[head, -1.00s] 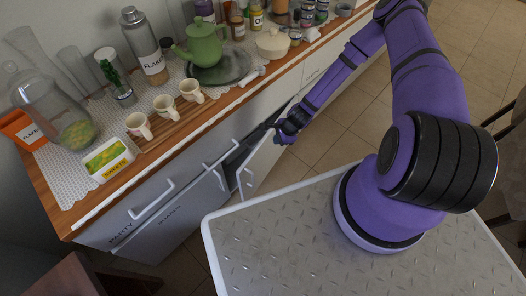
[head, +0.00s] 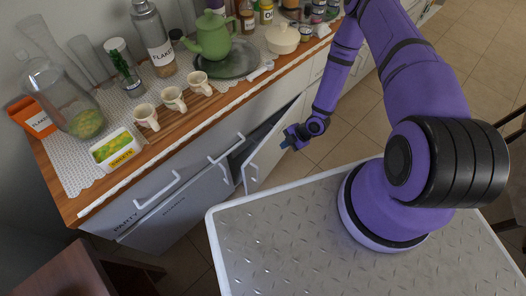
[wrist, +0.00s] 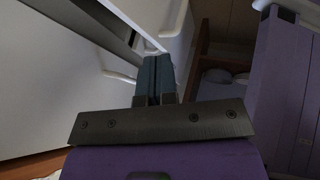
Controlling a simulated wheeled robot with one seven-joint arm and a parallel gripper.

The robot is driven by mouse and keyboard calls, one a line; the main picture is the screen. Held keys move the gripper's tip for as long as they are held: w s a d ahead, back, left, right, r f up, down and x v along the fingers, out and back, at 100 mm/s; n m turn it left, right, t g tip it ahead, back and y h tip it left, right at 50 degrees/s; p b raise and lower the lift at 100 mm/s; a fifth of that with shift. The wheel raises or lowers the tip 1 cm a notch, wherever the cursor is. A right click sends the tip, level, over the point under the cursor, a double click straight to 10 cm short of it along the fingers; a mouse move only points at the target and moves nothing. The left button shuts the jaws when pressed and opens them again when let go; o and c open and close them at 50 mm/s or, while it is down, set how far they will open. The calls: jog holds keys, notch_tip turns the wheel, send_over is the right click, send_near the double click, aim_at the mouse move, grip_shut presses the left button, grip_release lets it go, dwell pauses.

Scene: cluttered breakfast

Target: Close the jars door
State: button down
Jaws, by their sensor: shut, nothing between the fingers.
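A white cabinet door (head: 268,152) under the counter stands partly open, swung out from the front, with a dark gap to its left. I take it for the jars door; no label is readable on it. A pale bar handle (head: 252,174) is on its outer side. My gripper (head: 287,143) is just right of the door in the head view; I cannot tell whether it touches. In the wrist view the blue-grey fingers (wrist: 156,76) are together and empty, with white panels and a pale handle close to the tips.
A drawer front marked PARTY (head: 150,198) is to the left. Open tiled floor (head: 345,140) lies right of the door.

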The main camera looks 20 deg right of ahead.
aim_at(257, 153)
jog(key=shift+w+a+f+n, duration=0.4)
jog(key=shift+w+a+f, duration=0.3)
jog(key=shift+a+f, duration=0.65)
jog(key=shift+w+a+f+n, duration=0.4)
jog(key=shift+w+a+f, duration=0.25)
jog(key=shift+a+f, duration=0.7)
jog(key=shift+w+a+f+n, duration=0.4)
jog(key=shift+w+a+f, duration=0.3)
jog(key=shift+a+f, duration=0.65)
jog(key=shift+a+r, duration=0.1)
jog(key=shift+w+a, duration=0.25)
jog(key=shift+w, duration=0.1)
jog(key=w+a, duration=0.1)
jog(key=w+a+m, duration=0.1)
jog(key=shift+w, duration=0.4)
